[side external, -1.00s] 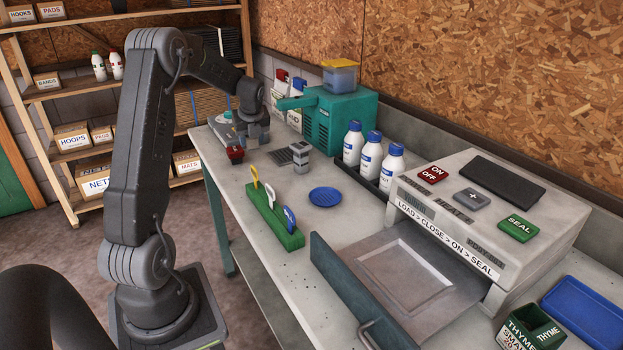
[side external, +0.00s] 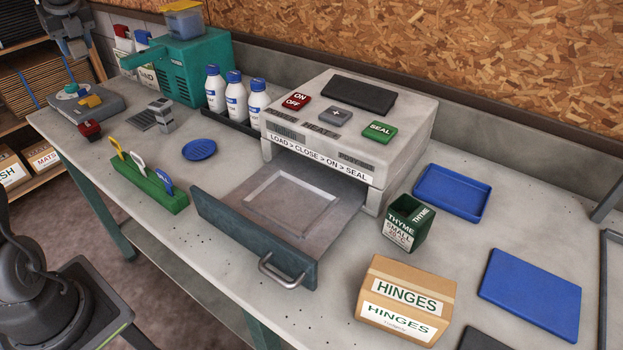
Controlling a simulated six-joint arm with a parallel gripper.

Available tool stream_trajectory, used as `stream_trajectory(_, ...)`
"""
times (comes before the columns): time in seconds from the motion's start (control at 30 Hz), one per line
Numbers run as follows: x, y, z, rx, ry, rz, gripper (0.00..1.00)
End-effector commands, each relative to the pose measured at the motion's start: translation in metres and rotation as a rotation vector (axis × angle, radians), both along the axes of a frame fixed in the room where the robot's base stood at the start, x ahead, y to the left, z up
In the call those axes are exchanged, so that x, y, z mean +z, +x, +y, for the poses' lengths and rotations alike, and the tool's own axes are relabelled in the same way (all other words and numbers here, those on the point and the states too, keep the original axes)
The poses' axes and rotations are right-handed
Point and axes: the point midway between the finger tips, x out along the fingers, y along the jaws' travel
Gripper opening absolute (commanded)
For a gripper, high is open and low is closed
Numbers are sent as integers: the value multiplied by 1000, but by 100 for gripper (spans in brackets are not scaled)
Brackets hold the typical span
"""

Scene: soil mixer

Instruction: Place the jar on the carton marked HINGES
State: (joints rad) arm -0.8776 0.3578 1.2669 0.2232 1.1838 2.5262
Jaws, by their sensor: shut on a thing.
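The carton marked HINGES (side external: 405,299) is a brown box with white labels, standing upright on the bench at the front right. Its top is bare. My gripper (side external: 74,45) is at the top left edge, partly cut off, raised above the far left end of the bench and far from the carton. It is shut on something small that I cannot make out. I cannot pick out the jar anywhere in view; what the jaws hold is too small and dark to name.
A green THYME box (side external: 407,223) stands just behind the carton. An open drawer (side external: 255,237) juts out left of it. Blue trays (side external: 452,192), bottles (side external: 236,93), the sealer (side external: 347,130) and a teal machine (side external: 188,66) line the back. A green rack (side external: 150,186) stands at front left.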

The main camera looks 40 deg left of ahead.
Motion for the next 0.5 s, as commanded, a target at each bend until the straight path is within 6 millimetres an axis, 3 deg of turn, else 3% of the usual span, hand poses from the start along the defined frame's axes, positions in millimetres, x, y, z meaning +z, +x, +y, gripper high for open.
stream_trajectory(0.27,-4,49,-49,-127,-4,4,18)
stream_trajectory(0.37,-4,71,-76,-191,-4,4,18)
stream_trajectory(0.5,-4,107,-129,-307,-4,3,18)
